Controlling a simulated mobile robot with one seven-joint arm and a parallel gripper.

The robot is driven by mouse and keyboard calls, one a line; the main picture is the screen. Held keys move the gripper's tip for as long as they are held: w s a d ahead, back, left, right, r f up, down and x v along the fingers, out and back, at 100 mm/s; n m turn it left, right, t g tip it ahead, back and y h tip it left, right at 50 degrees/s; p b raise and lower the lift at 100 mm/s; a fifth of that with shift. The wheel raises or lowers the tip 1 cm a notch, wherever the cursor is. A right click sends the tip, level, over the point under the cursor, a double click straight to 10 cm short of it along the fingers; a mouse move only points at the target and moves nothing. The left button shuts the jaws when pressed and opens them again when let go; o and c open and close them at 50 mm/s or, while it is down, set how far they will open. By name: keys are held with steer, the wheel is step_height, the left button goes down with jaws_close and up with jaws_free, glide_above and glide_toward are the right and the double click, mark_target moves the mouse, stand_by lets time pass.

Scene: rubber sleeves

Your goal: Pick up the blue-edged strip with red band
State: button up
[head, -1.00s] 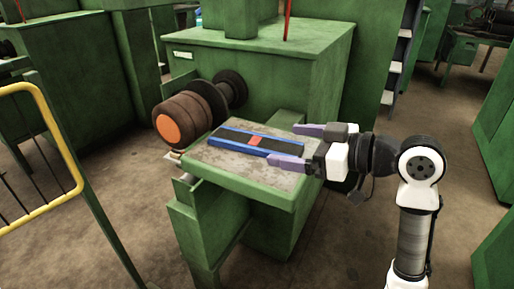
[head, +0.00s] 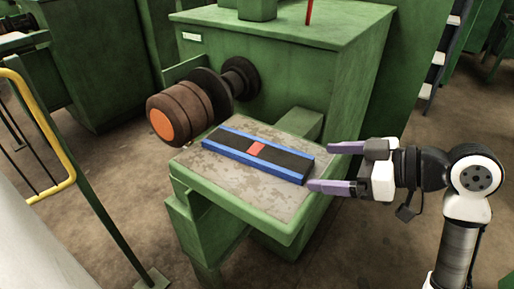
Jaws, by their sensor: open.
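The blue-edged strip (head: 225,147) lies flat on the worn top of a small green machine table (head: 215,172). My gripper (head: 335,167) is open, with two purple fingers pointing left. It is to the right of the strip's right end, apart from it, with nothing between the fingers. The near finger is close to the table's right edge.
A brown roller with an orange end face (head: 165,127) sticks out at the table's back left. A green machine body (head: 290,60) stands behind. A yellow rail (head: 45,135) is at the left. Bare floor shows in front.

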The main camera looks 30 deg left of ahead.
mark_target(292, 161)
steer(key=x, duration=0.2)
steer(key=p+x, duration=0.1)
steer(key=x, duration=0.4)
steer(key=shift+w+a+p, duration=0.2)
steer(key=shift+a+p, duration=0.15)
steer(key=shift+a, duration=0.15)
steer(key=shift+r, duration=0.1)
steer(key=c, duration=1.1)
